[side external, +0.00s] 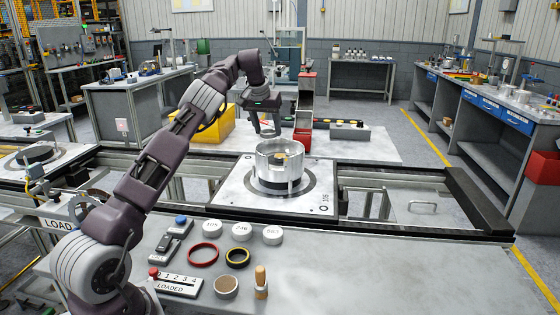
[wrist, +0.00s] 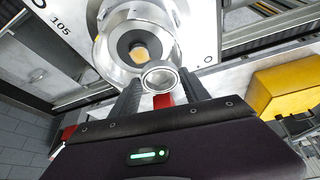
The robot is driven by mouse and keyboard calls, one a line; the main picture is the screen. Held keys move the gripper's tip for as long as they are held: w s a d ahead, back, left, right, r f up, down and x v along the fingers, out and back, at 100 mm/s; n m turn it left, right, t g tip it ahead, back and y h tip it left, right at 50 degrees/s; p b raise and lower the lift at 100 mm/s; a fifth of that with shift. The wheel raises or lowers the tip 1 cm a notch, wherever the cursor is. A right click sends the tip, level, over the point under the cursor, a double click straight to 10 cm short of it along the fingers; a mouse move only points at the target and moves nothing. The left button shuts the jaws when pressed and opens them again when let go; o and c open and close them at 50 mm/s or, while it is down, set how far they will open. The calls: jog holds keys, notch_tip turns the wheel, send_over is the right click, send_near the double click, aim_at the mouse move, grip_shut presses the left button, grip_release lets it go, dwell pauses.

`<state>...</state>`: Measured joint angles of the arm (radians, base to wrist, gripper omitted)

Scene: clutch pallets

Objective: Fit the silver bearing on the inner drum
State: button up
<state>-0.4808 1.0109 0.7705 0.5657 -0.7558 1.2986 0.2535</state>
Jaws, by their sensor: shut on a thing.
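My gripper (wrist: 160,82) is shut on the silver bearing (wrist: 146,80), a small bright ring held between its two dark fingertips in the wrist view. In the side external view my gripper (side external: 267,130) is above and slightly behind the drum, and the bearing is too small to make out. The round silver outer drum (side external: 265,165) stands on a white pallet plate (side external: 236,195) marked 105. The inner drum (wrist: 122,40) sits inside it, with a yellow-orange centre (wrist: 139,53). In the wrist view the bearing overlaps the drum's near rim, apart from the centre.
A red-and-grey post (side external: 305,110) stands close behind the drum, and a yellow bin (side external: 212,128) is behind left. On the front bench lie a red ring (side external: 203,254), a black-yellow ring (side external: 237,257), several white discs (side external: 241,231), a cup (side external: 226,287) and a wooden-handled tool (side external: 261,282).

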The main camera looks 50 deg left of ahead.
aim_at(280, 155)
jog(key=w+d, duration=0.1)
jog(key=w+d+f+m, duration=0.1)
jog(key=shift+w+d+f+m, duration=0.25)
jog(key=shift+d+f+m, duration=0.05)
jog(key=shift+f, duration=2.45)
jog(key=shift+f, duration=0.35)
jog(key=shift+f, duration=0.25)
jog(key=o, duration=1.5)
